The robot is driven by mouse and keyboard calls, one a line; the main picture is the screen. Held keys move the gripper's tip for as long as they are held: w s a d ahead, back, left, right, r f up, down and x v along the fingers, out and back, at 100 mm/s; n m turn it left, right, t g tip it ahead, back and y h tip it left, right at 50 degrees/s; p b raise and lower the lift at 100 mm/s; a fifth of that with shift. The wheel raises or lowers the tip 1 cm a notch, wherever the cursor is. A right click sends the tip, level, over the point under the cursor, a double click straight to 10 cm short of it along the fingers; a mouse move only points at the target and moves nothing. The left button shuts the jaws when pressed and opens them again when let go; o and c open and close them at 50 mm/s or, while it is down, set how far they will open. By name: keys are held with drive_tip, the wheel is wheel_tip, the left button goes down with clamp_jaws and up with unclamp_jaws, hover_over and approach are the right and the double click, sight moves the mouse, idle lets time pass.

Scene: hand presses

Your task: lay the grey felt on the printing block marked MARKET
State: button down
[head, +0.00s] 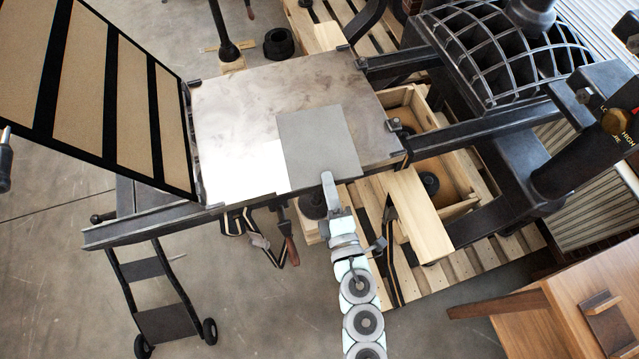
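A flat grey rectangular sheet, which looks like the grey felt (322,140), lies over the right front part of the metal press bed (240,100). No block marked MARKET can be made out, and no lettering shows on the bed. Anything under the sheet is hidden. My gripper (328,182) is at the front edge of the bed, at the sheet's near edge. Its fingers are seen from above and overlap, so I cannot tell whether they are open, shut or touching the sheet.
A hinged frame with tan panels (85,85) stands raised at the left of the bed. A dark rail (150,224) runs along the front. A bright white patch (240,172) lies left of the sheet; it may be glare. A wooden table (575,300) stands at lower right.

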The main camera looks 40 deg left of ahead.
wheel_tip(320, 180, down, 8)
drive_tip(key=s+a+g+b, duration=0.1)
drive_tip(key=b, duration=0.4)
drive_tip(key=shift+s+a+n+y, duration=0.15)
drive_tip(key=shift+s+n+y, duration=0.15)
drive_tip(key=shift+s+n, duration=0.1)
drive_tip(key=c, duration=2.1)
unclamp_jaws()
drive_tip(key=shift+r, duration=0.1)
drive_tip(key=o, duration=0.5)
drive_tip(key=shift+o, duration=1)
drive_tip(key=v, duration=0.6)
